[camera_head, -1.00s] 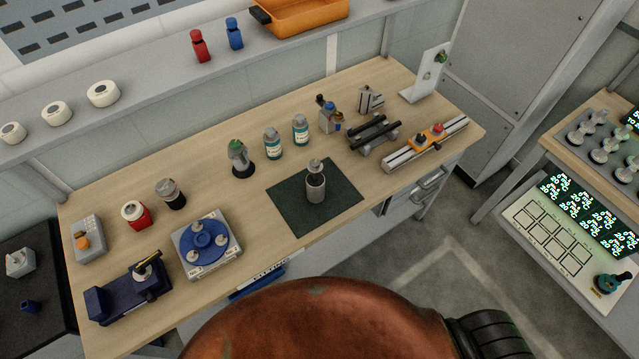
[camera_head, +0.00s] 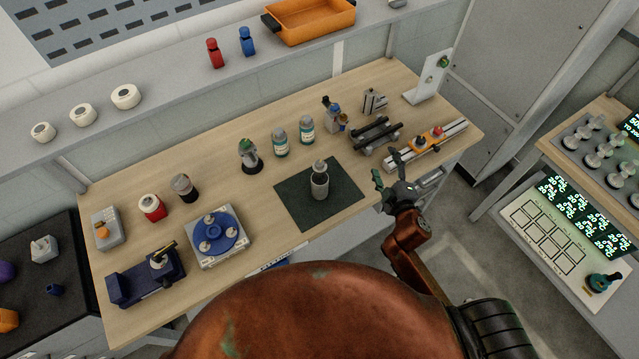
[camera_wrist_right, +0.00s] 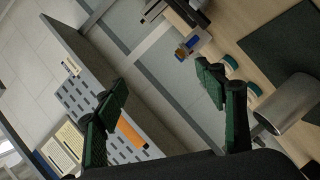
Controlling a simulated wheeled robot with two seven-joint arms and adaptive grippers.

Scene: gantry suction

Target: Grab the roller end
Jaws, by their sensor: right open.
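Two black rollers (camera_head: 376,134) lie side by side on a grey stand toward the right of the wooden bench in the head view. Their dark ends stick out past the stand. My right gripper (camera_head: 386,168) is open and empty, in front of the rollers and apart from them, near the bench's front edge. In the right wrist view its two green-faced fingers (camera_wrist_right: 162,82) are spread wide with nothing between them. I cannot make out the rollers for sure in that view. My left gripper is not in view.
A rail with an orange carriage (camera_head: 428,141) lies right of the rollers. Two teal-labelled bottles (camera_head: 280,143) stand behind the mat. A white upright plate (camera_head: 432,75) stands at the far right corner.

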